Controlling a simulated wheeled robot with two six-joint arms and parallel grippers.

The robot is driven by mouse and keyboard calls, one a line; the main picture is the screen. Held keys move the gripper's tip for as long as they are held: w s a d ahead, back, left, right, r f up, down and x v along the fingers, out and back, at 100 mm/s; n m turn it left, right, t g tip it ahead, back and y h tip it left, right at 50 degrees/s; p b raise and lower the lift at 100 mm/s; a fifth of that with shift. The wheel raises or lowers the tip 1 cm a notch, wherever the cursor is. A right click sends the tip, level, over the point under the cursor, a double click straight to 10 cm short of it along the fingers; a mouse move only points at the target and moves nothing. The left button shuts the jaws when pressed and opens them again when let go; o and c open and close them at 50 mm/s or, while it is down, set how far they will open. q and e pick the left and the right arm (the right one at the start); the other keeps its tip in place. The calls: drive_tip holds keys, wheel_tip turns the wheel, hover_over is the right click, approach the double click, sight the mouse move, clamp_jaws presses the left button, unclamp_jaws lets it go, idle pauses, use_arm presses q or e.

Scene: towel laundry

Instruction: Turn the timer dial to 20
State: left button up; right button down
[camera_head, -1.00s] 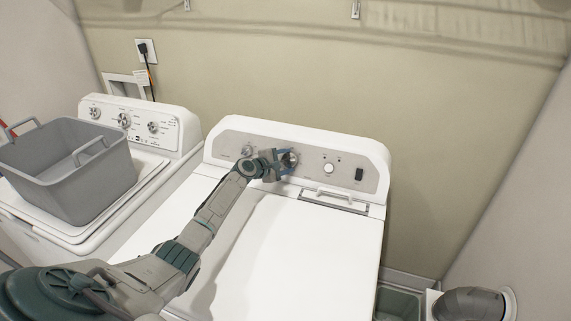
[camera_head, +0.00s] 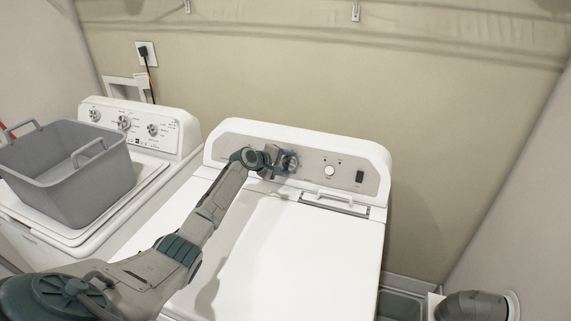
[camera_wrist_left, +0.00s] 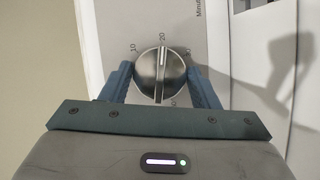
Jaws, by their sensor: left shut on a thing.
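The timer dial (camera_wrist_left: 160,73) is a round silver knob with a raised ridge, on the grey control panel of the dryer-like white machine. In the left wrist view its ridge points at the printed 20 (camera_wrist_left: 162,37), between the 10 and the 30. My left gripper (camera_wrist_left: 158,75) is shut on the dial, one blue finger on each side. In the head view, my left gripper (camera_head: 287,163) is at the panel and partly covers the dial. My right gripper is not in view.
The white machine (camera_head: 290,235) has a small white knob (camera_head: 329,171) and a dark switch (camera_head: 360,176) right of the dial. A second white machine (camera_head: 180,125) stands left with a grey basket (camera_head: 70,190) on it. A bin (camera_head: 400,305) is at lower right.

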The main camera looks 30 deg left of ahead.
use_arm(q)
drive_tip(key=shift+f, duration=0.1)
drive_tip(key=o, duration=1)
drive_tip(key=shift+d, duration=0.1)
drive_tip(key=shift+s, duration=0.15)
drive_tip(key=b+v, duration=0.2)
drive_tip(key=v, duration=0.8)
drive_tip(key=shift+s+r+b, duration=0.2)
drive_tip(key=shift+r+b, duration=0.1)
drive_tip(key=shift+b, duration=0.05)
